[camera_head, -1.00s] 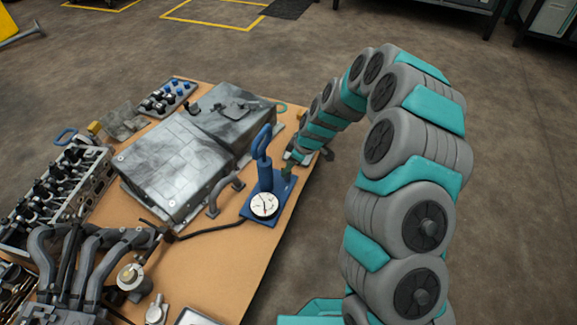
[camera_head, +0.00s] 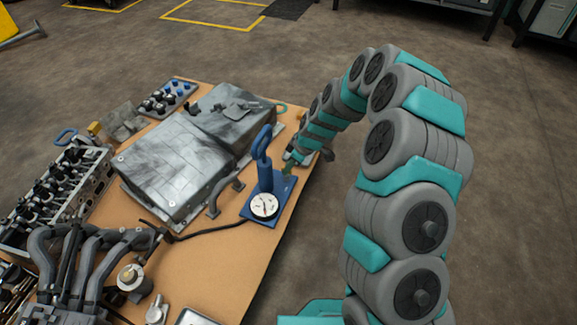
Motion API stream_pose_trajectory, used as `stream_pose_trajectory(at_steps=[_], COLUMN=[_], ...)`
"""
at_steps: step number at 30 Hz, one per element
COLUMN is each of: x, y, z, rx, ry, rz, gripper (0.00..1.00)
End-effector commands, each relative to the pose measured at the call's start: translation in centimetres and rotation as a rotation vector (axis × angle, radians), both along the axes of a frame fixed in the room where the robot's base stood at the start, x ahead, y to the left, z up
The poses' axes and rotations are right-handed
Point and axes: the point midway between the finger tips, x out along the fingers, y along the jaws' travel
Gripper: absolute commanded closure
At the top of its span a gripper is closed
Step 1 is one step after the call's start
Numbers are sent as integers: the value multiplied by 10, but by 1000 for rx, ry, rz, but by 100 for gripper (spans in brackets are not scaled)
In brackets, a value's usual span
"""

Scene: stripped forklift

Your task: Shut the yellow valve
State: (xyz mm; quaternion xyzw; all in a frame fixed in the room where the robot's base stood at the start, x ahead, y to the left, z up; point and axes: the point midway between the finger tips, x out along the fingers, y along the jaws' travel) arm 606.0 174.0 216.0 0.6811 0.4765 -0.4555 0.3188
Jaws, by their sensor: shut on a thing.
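My gripper (camera_head: 295,155) is small in view at the far end of my arm, low over the table's right edge, beside the blue hand pump. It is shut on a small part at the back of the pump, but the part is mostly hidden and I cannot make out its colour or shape. The blue hand pump (camera_head: 265,178) stands upright on a blue base with a round white gauge (camera_head: 264,205) in front. I cannot clearly see a yellow valve. A small yellow piece (camera_head: 94,128) shows at the far left, away from my gripper.
A large grey metal case (camera_head: 165,165) lies left of the pump. A black hose (camera_head: 210,230) runs left from the gauge. A cylinder head (camera_head: 60,190) and grey pipes (camera_head: 95,255) fill the table's left side. Open floor lies right of the table.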

Motion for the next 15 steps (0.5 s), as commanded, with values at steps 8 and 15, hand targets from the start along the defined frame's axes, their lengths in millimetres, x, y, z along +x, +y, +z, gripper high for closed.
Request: stream_pose_trajectory(at_steps=[8, 15], x=[-1, -3], y=[0, 1], z=[1, 2], rx=[0, -1], ry=[2, 2], rz=[-61, -222], gripper=[100, 100])
